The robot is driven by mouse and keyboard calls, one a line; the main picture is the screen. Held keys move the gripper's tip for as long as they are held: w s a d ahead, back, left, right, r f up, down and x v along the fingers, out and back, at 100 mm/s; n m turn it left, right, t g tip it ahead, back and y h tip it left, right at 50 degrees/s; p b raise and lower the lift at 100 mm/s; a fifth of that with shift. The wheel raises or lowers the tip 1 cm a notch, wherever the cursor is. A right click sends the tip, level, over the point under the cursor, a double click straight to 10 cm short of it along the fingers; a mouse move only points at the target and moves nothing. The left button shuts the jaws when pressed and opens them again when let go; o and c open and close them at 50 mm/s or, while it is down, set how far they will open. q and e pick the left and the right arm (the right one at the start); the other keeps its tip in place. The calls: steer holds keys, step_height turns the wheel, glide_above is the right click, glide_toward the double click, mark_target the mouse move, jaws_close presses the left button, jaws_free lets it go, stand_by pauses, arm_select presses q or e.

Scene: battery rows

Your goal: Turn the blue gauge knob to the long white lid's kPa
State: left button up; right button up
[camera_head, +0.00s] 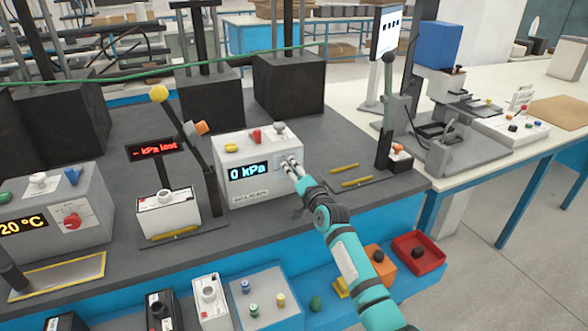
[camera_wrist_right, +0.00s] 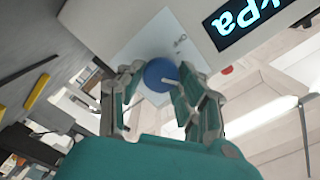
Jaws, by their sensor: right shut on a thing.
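The gauge box (camera_head: 238,196) is white-grey and stands mid-bench; its display (camera_head: 250,170) reads "0 kPa". The blue gauge knob (camera_wrist_right: 160,74) sits on the box's white plate with a white pointer line. My right gripper (camera_head: 290,168) is at the box's front face, and in the right wrist view (camera_wrist_right: 155,88) its fingers are shut around the knob. In the head view the gripper hides the knob. A white-lidded battery (camera_head: 167,213) stands left of the box, and a long white-topped one (camera_head: 211,303) is at the front edge. Their lid writing is unreadable. My left gripper is out of view.
A red display (camera_head: 152,149) appears to read "- kPa lost". A yellow-knobbed lever (camera_head: 160,94) stands left of the gauge box and a green-handled lever (camera_head: 388,100) right. A temperature box (camera_head: 88,195) is at left. A red bin (camera_head: 419,254) is at the front right.

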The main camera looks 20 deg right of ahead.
steer(key=shift+m, duration=0.3)
steer(key=o, duration=1.1)
steer(key=shift+o, duration=0.2)
steer(key=s, duration=1.2)
